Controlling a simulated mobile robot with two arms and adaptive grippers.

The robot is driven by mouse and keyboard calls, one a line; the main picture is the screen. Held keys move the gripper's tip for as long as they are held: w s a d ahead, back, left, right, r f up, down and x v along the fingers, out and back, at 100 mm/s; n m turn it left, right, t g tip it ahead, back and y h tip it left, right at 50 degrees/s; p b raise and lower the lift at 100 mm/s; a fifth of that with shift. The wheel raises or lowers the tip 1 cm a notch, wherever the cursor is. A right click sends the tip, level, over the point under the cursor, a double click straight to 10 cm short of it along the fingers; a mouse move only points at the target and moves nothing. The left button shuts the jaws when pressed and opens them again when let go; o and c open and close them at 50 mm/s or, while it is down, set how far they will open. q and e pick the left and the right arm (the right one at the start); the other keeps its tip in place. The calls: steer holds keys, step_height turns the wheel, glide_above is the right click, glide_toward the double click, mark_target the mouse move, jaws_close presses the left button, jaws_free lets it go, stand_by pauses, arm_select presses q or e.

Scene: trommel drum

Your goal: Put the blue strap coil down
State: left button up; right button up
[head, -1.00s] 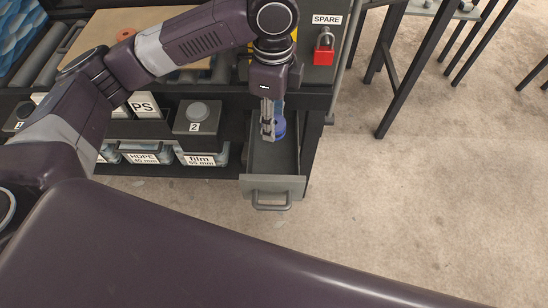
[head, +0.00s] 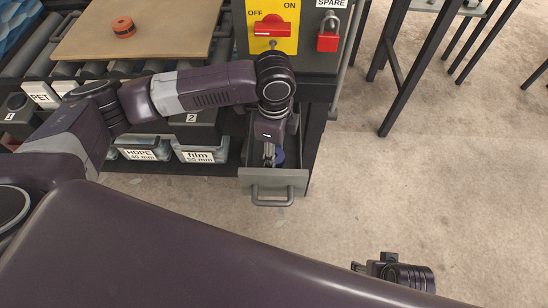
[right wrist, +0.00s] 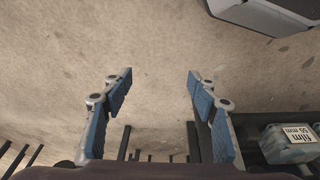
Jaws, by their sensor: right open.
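The blue strap coil (head: 279,157) shows only in part, beside and behind the fingers of my left gripper (head: 268,156) in the head view. The fingers point down into the open grey drawer (head: 272,181) and look closed on the coil. The wrist hides much of the coil, and I cannot tell whether it touches the drawer floor. My right gripper (head: 357,266) is at the lower right over the floor. In the right wrist view its two blue-padded fingers (right wrist: 158,85) are wide apart with nothing between them.
A yellow panel with a red switch (head: 272,27) and a red padlock (head: 328,37) are above the drawer. An orange roll (head: 123,27) lies on a board at upper left. Labelled bins (head: 200,154) stand left of the drawer.

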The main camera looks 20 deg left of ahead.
arm_select(q)
steer(key=shift+f, duration=1.25)
arm_select(e)
step_height(320, 180, up, 2)
steer(key=shift+r, duration=0.15)
arm_select(q)
steer(key=o, duration=0.8)
steer(key=shift+f, duration=0.1)
steer(key=o, duration=0.4)
arm_select(e)
steer(key=shift+f, duration=0.2)
arm_select(q)
step_height(320, 180, up, 11)
steer(key=p, duration=0.2)
steer(key=shift+p, duration=0.4)
steer(key=shift+r, duration=0.65)
arm_select(e)
step_height(320, 180, down, 11)
steer(key=s, duration=0.2)
steer(key=shift+s+g, duration=0.2)
steer(key=shift+g, duration=0.1)
steer(key=shift+d, duration=0.1)
